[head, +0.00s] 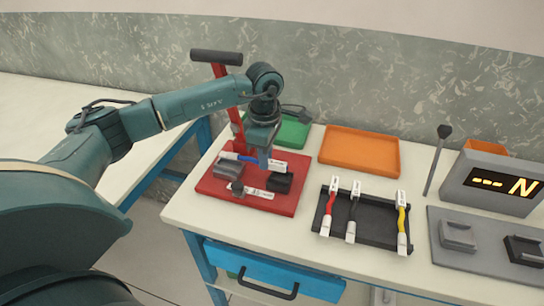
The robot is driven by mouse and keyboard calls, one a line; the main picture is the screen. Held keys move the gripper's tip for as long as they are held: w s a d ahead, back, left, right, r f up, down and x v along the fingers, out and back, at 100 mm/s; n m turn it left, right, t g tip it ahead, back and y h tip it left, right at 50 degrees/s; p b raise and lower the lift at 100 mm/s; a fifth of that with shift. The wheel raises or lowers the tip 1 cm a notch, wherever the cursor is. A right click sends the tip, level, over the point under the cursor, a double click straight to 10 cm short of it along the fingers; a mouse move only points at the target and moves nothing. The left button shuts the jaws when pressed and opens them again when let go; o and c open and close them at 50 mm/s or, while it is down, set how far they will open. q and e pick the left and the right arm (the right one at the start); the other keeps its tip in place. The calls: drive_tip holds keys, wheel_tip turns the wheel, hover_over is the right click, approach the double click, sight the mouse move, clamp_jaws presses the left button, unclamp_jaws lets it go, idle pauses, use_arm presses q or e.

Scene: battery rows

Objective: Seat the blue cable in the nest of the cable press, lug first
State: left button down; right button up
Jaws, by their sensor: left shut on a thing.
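The cable press has a red base (207,186), a red lever post with a black handle (216,57), and grey and black blocks (227,171) on the base. The blue cable (247,158) has white ends and lies roughly level across the picture above the press blocks. My left gripper (264,163) points down over the base and is shut on the blue cable near its right white end. Whether the cable touches the blocks cannot be told, and the gripper hides part of it. My right gripper is not in view.
A black rack (376,229) right of the press holds red, black and yellow cables. A green tray (291,133) and an orange tray (359,150) stand behind. A display unit (492,184) reads "---N", with a grey plate (450,261) before it. The bench front is clear.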

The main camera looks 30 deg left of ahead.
use_arm(q)
drive_tip(key=shift+a+f+b, duration=0.15)
drive_tip(key=shift+f+b, duration=0.8)
drive_tip(key=shift+f, duration=0.45)
drive_tip(key=c, duration=1.3)
unclamp_jaws()
